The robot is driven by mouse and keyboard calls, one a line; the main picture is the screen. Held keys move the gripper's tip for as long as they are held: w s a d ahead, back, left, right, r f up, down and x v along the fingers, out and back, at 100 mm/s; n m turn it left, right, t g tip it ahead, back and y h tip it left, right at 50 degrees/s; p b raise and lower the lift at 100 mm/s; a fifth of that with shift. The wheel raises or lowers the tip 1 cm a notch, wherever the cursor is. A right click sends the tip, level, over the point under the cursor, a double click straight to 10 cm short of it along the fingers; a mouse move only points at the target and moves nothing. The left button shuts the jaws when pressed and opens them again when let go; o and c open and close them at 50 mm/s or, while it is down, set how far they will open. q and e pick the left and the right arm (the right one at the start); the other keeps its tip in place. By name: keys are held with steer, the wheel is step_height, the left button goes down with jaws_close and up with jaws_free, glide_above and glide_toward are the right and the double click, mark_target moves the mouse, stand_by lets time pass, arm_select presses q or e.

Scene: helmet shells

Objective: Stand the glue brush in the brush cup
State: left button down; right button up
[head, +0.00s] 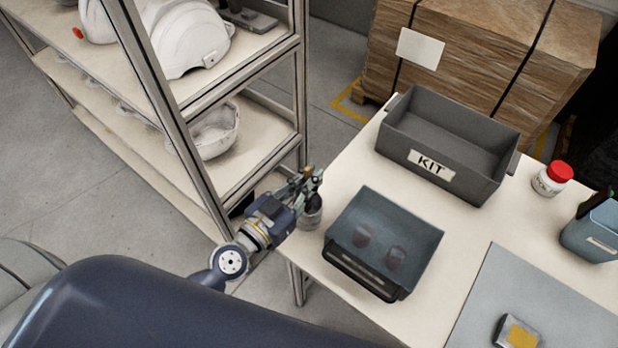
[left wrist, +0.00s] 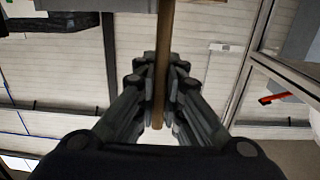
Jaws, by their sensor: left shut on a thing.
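My left gripper (head: 308,182) is over the left edge of the table, with its fingers at a small grey cup, the brush cup (head: 311,217). In the left wrist view, the gripper (left wrist: 160,85) is shut on a thin brown wooden stick, the handle of the glue brush (left wrist: 162,40). The handle runs up out of the top of that view, and its near end shows between the fingers. The bristles are out of sight. The gripper partly covers the cup, so I cannot tell whether the brush is inside it. My right gripper is not in view.
A shelf (head: 255,150) with white helmets stands close left.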

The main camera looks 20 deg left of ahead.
arm_select(q)
steer(key=shift+f+b, duration=1.65)
steer(key=shift+f, duration=0.25)
steer(key=c, duration=1.6)
jaws_free()
steer(key=shift+c, duration=0.2)
steer(key=v, duration=1.2)
